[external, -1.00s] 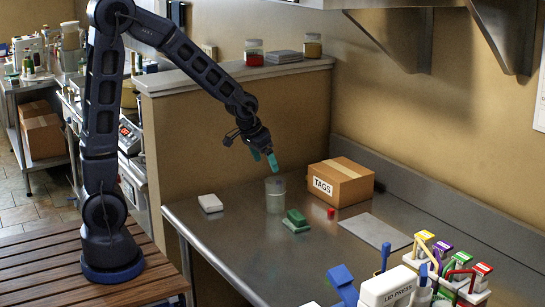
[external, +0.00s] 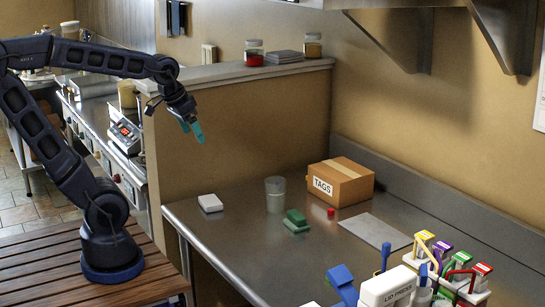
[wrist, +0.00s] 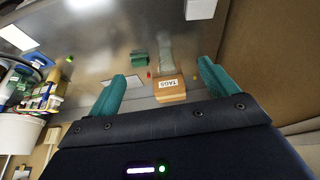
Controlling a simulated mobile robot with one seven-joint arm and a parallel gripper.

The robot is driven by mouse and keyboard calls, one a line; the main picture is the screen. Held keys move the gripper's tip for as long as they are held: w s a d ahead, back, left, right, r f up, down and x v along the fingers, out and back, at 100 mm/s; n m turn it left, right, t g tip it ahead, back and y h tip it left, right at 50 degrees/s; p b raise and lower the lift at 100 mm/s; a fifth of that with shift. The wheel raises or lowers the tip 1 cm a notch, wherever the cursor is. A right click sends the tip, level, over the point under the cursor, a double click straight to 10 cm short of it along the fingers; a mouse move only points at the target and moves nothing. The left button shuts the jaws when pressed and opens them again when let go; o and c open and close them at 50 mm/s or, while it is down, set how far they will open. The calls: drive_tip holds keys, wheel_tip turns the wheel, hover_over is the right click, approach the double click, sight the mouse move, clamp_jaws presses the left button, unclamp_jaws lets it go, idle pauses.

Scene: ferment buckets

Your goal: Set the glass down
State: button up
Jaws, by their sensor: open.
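The glass (external: 275,195) is a clear tumbler with cloudy contents. It stands upright on the steel table, left of the TAGS box and behind a green block. In the wrist view the glass (wrist: 166,52) lies ahead between the spread fingers, well apart from them.
On the steel table (external: 260,262) are a TAGS box (external: 341,183), a green block (external: 296,220), a small red piece (external: 331,212), a white block (external: 210,203) and a flat grey sheet (external: 375,231). Bottles and coloured-top items (external: 440,255) crowd the front right. The partition ledge (external: 225,78) holds jars.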

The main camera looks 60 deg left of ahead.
drive_tip(key=s, duration=0.5)
drive_tip(key=shift+s+r, duration=0.3)
drive_tip(key=shift+s, duration=0.05)
drive_tip(key=shift+o, duration=0.4)
drive_tip(key=shift+o, duration=1.2)
drive_tip(key=shift+w, duration=0.1)
drive_tip(key=w+a+r+g, duration=0.1)
drive_tip(key=w+r, duration=0.1)
drive_tip(key=w, duration=0.8)
drive_tip(key=w+a+r+g, duration=0.1)
drive_tip(key=w+a+r, duration=0.15)
drive_tip(key=w, duration=0.75)
drive_tip(key=w+a+r, duration=0.1)
drive_tip(key=w+r, duration=0.2)
drive_tip(key=w, duration=0.8)
drive_tip(key=w+a+f+g, duration=0.1)
drive_tip(key=w+a+f, duration=0.3)
drive_tip(key=w, duration=0.5)
drive_tip(key=w+a+f+g, duration=0.1)
drive_tip(key=w+f, duration=0.5)
drive_tip(key=w, duration=0.3)
drive_tip(key=w+a+f+g, duration=0.1)
drive_tip(key=w+a+f, duration=0.3)
drive_tip(key=w, duration=0.5)
wheel_tip(320, 180, down, 11)
drive_tip(key=d, duration=0.1)
drive_tip(key=shift+s, duration=0.2)
